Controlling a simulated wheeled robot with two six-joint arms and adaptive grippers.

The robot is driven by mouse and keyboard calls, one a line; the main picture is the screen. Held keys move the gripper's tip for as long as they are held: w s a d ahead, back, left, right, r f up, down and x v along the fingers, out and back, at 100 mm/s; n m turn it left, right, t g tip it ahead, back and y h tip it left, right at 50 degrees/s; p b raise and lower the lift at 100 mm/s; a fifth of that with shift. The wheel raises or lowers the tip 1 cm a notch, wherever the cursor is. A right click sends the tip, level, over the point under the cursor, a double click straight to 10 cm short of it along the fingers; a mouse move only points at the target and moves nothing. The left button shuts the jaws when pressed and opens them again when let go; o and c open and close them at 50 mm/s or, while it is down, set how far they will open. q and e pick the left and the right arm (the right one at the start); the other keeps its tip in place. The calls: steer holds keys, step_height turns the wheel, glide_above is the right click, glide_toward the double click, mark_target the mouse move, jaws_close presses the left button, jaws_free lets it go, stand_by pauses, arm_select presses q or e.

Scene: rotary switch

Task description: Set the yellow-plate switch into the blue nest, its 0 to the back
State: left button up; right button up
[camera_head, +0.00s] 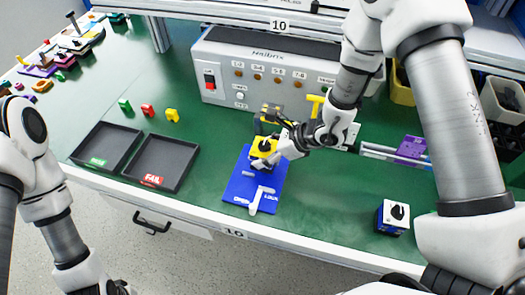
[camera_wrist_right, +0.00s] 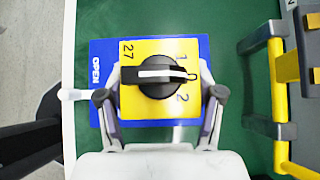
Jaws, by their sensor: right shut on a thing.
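The yellow-plate switch (camera_head: 264,148) is between the fingers of my right gripper (camera_wrist_right: 161,98), which is shut on its sides. In the right wrist view its yellow plate (camera_wrist_right: 130,75) carries a black knob (camera_wrist_right: 160,77) with a white pointer turned right, toward the 0. That side faces the back of the bench. The blue nest (camera_head: 240,185) lies below, with its OPEN-marked end (camera_wrist_right: 97,72) toward the front. The switch hides the nest's back part; I cannot tell whether it is seated or just above. My left gripper is out of view.
A white lever (camera_head: 256,198) sits at the nest's front end. A white-plate switch (camera_head: 393,217) stands at the right. Two dark trays (camera_head: 165,186) lie to the left. A grey control box (camera_head: 240,50) stands behind, with a yellow-and-black fixture (camera_head: 268,112) before it.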

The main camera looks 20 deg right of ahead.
steer(key=shift+w+a+f+p, duration=0.15)
steer(key=shift+w+f+p, duration=0.3)
steer(key=shift+w, duration=0.5)
step_height(320, 180, down, 3)
steer(key=shift+r+p, duration=0.1)
steer(key=shift+p, duration=0.2)
steer(key=shift+f+b, duration=0.3)
steer(key=o, duration=1.3)
steer(key=shift+r, duration=0.1)
